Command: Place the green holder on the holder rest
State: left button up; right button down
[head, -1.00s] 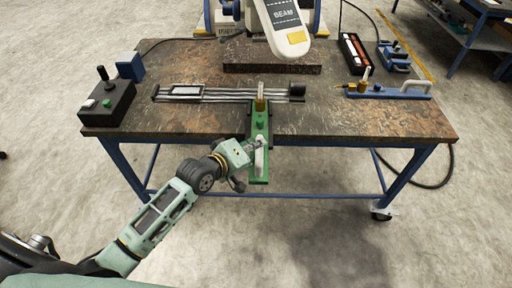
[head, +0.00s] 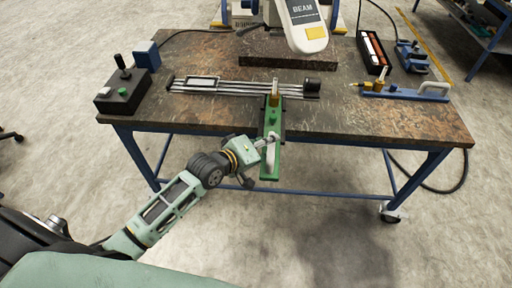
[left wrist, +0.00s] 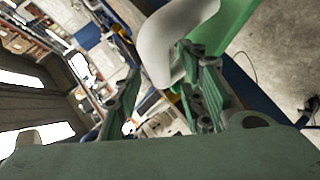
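The green holder (head: 271,120) is a long narrow plate with a gold upright piece near its far end and a pale handle on its near part. It reaches past the table's front edge. My left gripper (head: 270,141) is at the handle from the left. Whether the holder's far end touches the surface below cannot be told. I cannot pick out the holder rest with certainty. My right gripper is not in view.
The table (head: 215,122) carries a rail assembly (head: 225,87) behind the holder, a black control box (head: 122,96) at left and a blue holder (head: 400,91) with a pale handle at right. A white beam unit (head: 300,25) hangs over the back. Floor in front is clear.

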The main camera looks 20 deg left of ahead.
pick_arm(q)
jog(key=v, duration=1.1)
jog(key=s+a+f+m+g+y, duration=0.1)
jog(key=s+a+f+g+y, duration=0.15)
jog(key=f, duration=0.85)
jog(key=s+a+f+m+g+y, duration=0.1)
jog(key=s+a+f, duration=0.25)
jog(key=f, duration=0.65)
jog(key=s+a+f+m+g+y, duration=0.1)
jog(key=s+a+f, duration=0.15)
jog(key=f, duration=0.85)
jog(key=s+d+f+m+g, duration=0.2)
jog(key=s+f, duration=0.4)
jog(key=s, duration=0.4)
jog(key=s+d+f+m+g, duration=0.2)
jog(key=s+f, duration=0.5)
jog(key=s, duration=0.4)
jog(key=s+d+f+m+g, duration=0.2)
jog(key=s+f, duration=0.5)
jog(key=s, duration=0.4)
jog(key=shift+d+m+g+y+b, duration=0.15)
jog(key=shift+m+g+y+b, duration=0.25)
jog(key=shift+m, duration=0.6)
